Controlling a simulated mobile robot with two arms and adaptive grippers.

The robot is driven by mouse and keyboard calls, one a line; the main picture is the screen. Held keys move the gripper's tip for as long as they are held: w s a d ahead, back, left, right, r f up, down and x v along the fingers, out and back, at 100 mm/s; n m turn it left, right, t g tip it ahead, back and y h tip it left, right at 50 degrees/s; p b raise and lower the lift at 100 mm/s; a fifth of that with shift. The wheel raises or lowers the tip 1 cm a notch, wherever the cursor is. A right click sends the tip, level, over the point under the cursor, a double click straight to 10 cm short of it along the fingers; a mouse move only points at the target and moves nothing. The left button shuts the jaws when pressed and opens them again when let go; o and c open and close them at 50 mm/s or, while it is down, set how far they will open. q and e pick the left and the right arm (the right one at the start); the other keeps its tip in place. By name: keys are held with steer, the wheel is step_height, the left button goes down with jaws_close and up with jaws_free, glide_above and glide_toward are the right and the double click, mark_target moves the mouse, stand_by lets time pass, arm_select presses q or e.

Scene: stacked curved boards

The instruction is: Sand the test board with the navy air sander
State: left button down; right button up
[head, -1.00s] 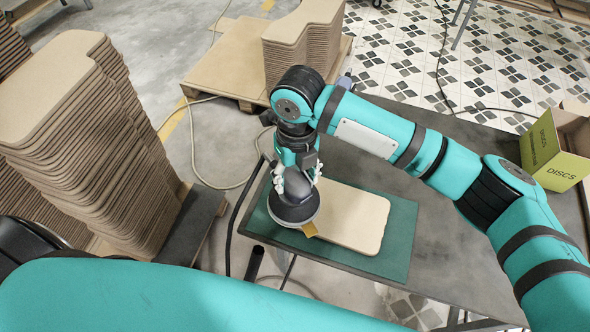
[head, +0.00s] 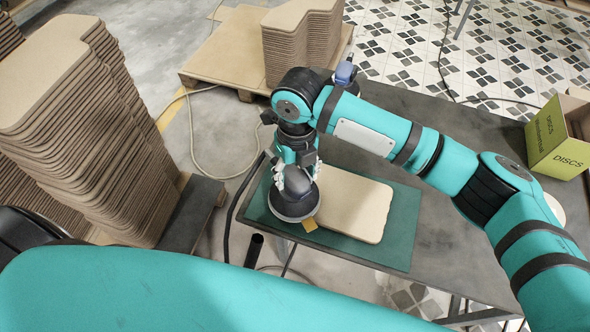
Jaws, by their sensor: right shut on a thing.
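My right gripper (head: 297,176) is shut on a dark sander (head: 294,199) with a round pad. It looks charcoal to navy; I cannot tell which. The sander is upright over the left end of the beige test board (head: 350,205), whose left end it hides. Whether the pad touches the board is hard to tell. The board lies flat on a green mat (head: 400,238). A small tan tab (head: 310,224) shows at the pad's near edge. A blue tool (head: 344,72) stands behind my right arm, partly hidden. My left gripper is out of view.
The grey table (head: 445,215) carries the mat and a yellow-green discs box (head: 556,142) at right. Tall stacks of curved boards (head: 85,130) stand at left. Another stack (head: 300,45) is on a pallet (head: 218,62) behind. A hose (head: 195,150) lies on the floor.

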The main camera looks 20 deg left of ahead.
steer(key=shift+f+b, duration=0.3)
steer(key=shift+f, duration=0.2)
steer(key=shift+o, duration=1.3)
steer(key=c, duration=0.8)
steer(key=o, duration=0.6)
steer(key=shift+o, duration=0.2)
steer(key=o, duration=0.8)
steer(key=shift+c, duration=0.2)
steer(key=shift+f, duration=0.15)
